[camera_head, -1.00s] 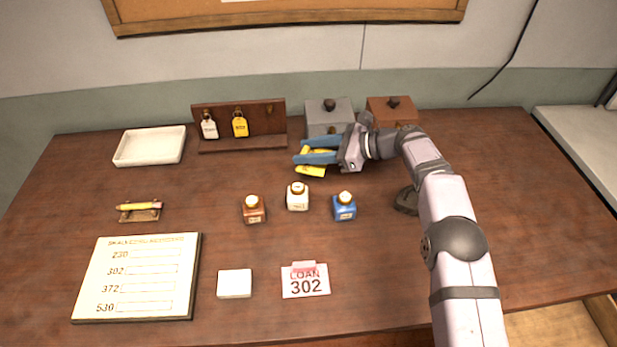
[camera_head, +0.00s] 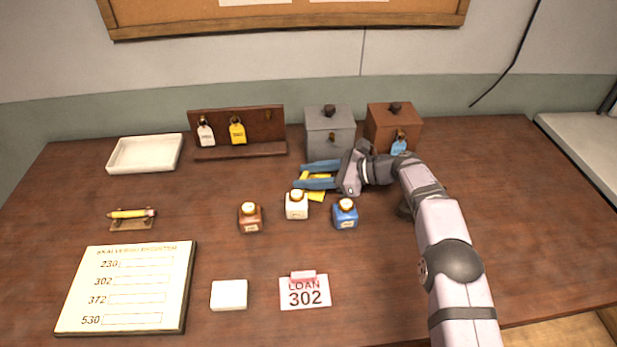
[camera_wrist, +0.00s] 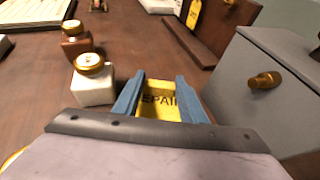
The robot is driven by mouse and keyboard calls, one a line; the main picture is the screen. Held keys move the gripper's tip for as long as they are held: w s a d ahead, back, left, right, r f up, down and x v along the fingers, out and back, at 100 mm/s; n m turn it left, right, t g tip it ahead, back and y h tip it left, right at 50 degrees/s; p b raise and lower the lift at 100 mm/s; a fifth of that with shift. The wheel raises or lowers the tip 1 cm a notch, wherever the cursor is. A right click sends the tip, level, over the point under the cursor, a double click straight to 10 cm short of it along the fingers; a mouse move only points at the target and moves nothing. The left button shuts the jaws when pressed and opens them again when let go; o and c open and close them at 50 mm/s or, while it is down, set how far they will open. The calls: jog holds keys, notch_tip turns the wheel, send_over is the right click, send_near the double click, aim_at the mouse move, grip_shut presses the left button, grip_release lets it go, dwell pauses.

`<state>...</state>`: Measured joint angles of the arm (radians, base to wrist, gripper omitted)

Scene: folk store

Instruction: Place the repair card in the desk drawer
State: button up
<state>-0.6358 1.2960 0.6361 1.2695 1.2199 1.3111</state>
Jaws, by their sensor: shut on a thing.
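The yellow repair card (camera_wrist: 160,102) is between the blue fingers of my gripper (camera_wrist: 162,95) in the wrist view, with part of its lettering showing. My gripper is shut on the card, low over the desk; I cannot tell whether the card touches the desk top. A wooden edge (camera_head: 607,321) shows at the lower right, which may be part of the drawer; its inside is mostly out of view.
White (camera_head: 296,205), brown (camera_head: 250,217) and blue (camera_head: 345,214) ink bottles stand just in front. The grey box (camera_head: 330,133) and brown box (camera_head: 392,128) stand behind. A tag rack (camera_head: 265,128) is back left. A loan card (camera_head: 304,292) and ledger (camera_head: 128,288) lie in front. The desk's right side is clear.

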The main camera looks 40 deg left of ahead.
jog(key=shift+f, duration=0.15)
jog(key=o, duration=1)
jog(key=shift+r, duration=0.3)
jog(key=p+v, duration=0.4)
jog(key=v, duration=0.7)
jog(key=shift+w+d+p, duration=0.2)
jog(key=shift+d+p, duration=0.1)
jog(key=shift+p, duration=0.05)
jog(key=c, duration=0.6)
